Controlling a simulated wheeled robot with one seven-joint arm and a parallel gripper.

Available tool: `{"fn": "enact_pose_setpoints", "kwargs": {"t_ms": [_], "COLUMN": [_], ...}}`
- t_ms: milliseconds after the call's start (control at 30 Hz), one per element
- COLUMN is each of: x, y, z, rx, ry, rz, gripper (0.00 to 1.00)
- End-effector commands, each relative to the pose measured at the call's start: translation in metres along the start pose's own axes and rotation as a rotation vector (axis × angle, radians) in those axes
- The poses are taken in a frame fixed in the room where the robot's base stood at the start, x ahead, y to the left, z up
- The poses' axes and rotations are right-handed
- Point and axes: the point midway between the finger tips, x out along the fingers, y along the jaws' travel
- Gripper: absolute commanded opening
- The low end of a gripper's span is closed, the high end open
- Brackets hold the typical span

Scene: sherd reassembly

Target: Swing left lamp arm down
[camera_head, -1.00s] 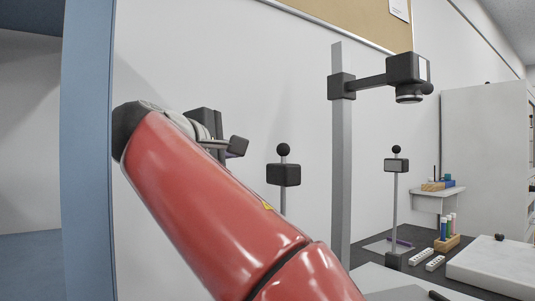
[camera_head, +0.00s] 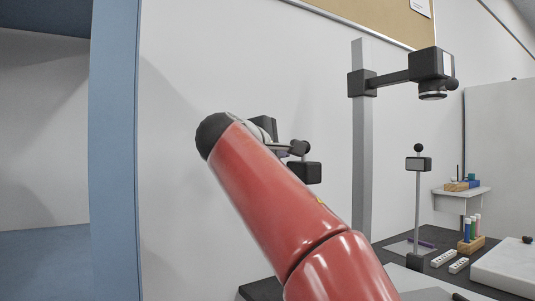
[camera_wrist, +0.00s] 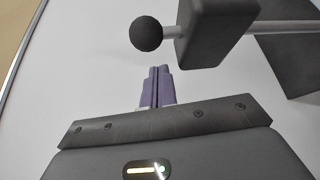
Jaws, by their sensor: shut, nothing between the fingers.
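The left lamp stand shows in the head view as a black block (camera_head: 305,173), with a dark ball knob overlapping my gripper just above it. My red arm hides its post. In the wrist view the ball knob (camera_wrist: 146,33), the block (camera_wrist: 216,30) and a grey rod (camera_wrist: 285,28) lie across the top, beyond my fingertips. My gripper (camera_wrist: 158,72) shows two purple fingers pressed together and empty. They point toward the gap below the ball and block. A small gap seems to separate them from the ball; contact cannot be told.
A similar stand (camera_head: 418,165) stands to the right. A tall grey post (camera_head: 362,150) carries a black overhead camera-like head (camera_head: 431,66). The dark bench holds a tube rack (camera_head: 470,245), white strips (camera_head: 447,261) and a white slab (camera_head: 508,268). A blue panel edge (camera_head: 113,150) is at left.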

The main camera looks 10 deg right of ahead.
Motion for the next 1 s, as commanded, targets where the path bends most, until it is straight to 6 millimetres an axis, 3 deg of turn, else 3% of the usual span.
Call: {"fn": "enact_pose_setpoints", "kwargs": {"t_ms": [200, 767, 1000], "x": [-0.008, -0.012, -0.03], "y": [0.0, -0.003, -0.017], "z": [0.02, 0.027, 0.057], "rx": [0.002, 0.017, 0.108], "ry": [0.0, 0.0, -0.002], "rz": [0.002, 0.011, 0.065], "gripper": [0.0, 0.0, 0.0]}}
